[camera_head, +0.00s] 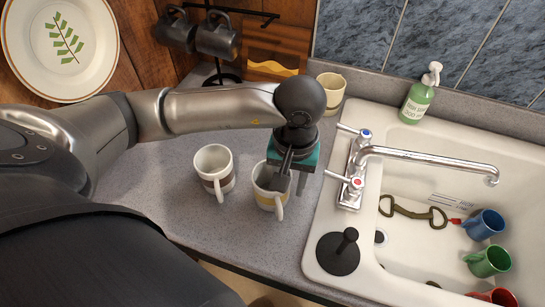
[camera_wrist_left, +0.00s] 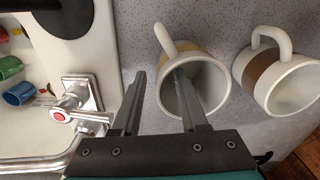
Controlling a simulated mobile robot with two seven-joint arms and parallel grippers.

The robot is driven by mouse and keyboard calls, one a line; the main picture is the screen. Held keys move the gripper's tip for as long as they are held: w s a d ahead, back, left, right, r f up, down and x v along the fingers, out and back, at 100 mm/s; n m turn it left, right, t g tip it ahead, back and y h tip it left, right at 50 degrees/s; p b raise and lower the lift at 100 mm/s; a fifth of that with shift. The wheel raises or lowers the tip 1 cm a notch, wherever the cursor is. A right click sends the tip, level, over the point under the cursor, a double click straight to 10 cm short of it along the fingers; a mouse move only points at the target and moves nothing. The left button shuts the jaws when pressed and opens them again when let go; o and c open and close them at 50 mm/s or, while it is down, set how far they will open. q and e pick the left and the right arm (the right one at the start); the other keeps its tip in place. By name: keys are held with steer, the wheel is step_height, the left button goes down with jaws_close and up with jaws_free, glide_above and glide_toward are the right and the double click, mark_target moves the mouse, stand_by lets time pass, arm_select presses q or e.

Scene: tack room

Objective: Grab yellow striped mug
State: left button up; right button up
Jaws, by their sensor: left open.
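The yellow striped mug (camera_head: 265,196) stands upright on the grey counter, left of the sink, with its handle toward the front. It also shows in the left wrist view (camera_wrist_left: 212,82). My left gripper (camera_head: 294,180) comes down over its right side and is open. In the left wrist view its two fingers (camera_wrist_left: 160,78) straddle the mug's sink-side wall: one reaches over the mug's mouth, the other is outside it. I cannot tell whether either finger touches the mug. My right gripper is not in view.
A brown striped white mug (camera_head: 213,168) stands just left. A cream cup (camera_head: 331,88) stands behind my gripper. The white sink (camera_head: 310,262) with its chrome faucet (camera_head: 420,162) is at right, holding several coloured mugs. A green soap bottle (camera_head: 420,98) stands at its back rim.

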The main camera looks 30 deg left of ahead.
arm_select(q)
steer(key=shift+f, duration=0.95)
jaws_close()
steer(key=shift+r, duration=0.1)
stand_by(0.5)
